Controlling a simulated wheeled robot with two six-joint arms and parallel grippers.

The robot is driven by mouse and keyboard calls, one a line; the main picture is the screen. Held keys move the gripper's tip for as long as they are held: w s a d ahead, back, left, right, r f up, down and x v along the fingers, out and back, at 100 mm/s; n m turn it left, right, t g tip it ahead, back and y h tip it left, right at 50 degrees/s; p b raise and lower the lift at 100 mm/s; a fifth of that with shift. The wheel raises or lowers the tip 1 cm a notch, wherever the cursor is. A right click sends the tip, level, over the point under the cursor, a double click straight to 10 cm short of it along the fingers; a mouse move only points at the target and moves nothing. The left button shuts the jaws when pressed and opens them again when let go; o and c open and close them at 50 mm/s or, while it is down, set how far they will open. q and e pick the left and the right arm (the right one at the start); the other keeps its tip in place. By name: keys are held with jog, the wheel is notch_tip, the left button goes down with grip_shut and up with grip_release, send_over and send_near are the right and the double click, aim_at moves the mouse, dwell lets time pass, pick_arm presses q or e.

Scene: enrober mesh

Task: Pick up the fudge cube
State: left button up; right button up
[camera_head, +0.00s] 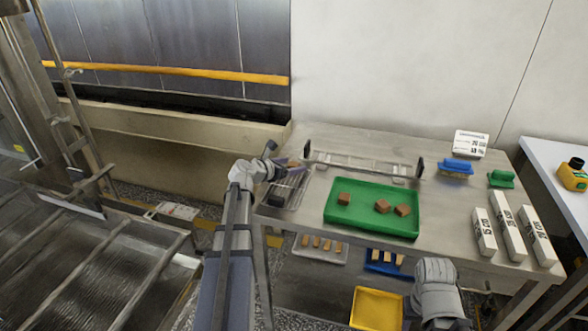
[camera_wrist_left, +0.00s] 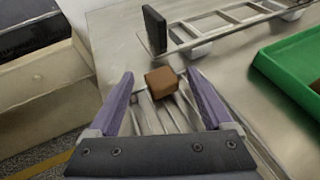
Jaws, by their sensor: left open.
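A brown fudge cube (camera_wrist_left: 161,80) lies at a slotted metal rack in the left wrist view. My left gripper (camera_wrist_left: 161,74) is open, with one purple finger on each side of the cube and visible space beside it. In the head view my left gripper (camera_head: 291,163) is over the left end of the steel table, above the small wire rack (camera_head: 290,187); the cube there is hidden or too small to tell. Three other brown cubes (camera_head: 382,205) lie in the green tray (camera_head: 372,226). My right arm shows at the lower right, but its fingers do not.
A ladder-like metal frame (camera_head: 362,163) with black end plates stands behind the green tray. Blue (camera_head: 456,167) and green (camera_head: 501,179) handled tools and white labelled blocks (camera_head: 512,226) are on the right. A yellow tray (camera_head: 376,309) sits below the table.

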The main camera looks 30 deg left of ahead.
aim_at(291, 166)
pick_arm(q)
jog(key=c, duration=1)
jog(key=shift+r, duration=0.15)
notch_tip(291, 166, up, 10)
jog(key=p, duration=1)
